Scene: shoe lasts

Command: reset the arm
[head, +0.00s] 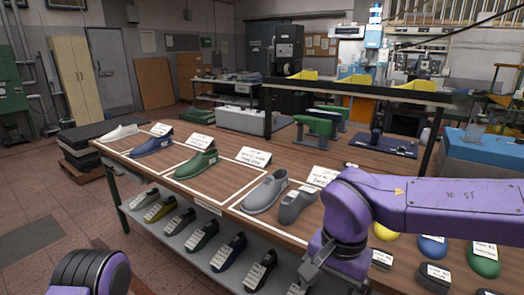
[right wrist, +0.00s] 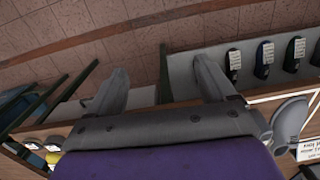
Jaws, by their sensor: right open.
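My right arm reaches in from the right in the head view, and its gripper (head: 318,272) hangs at the table's front edge. In the right wrist view the two fingers of the right gripper (right wrist: 163,85) stand wide apart with nothing between them; floor tiles and the table edge show beyond. Part of my left arm shows at the bottom left of the head view, but its gripper is out of frame. A grey shoe last (head: 266,192) and a darker grey one (head: 297,203) stand on the wooden table (head: 225,207), left of the right gripper.
White (head: 119,132), blue (head: 152,145) and green (head: 196,164) lasts stand farther left beside cards. Several lasts lie on the lower shelf (head: 170,243). Yellow (head: 385,232), blue (head: 432,246) and green (head: 483,262) ones sit under my right forearm. Open floor lies left.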

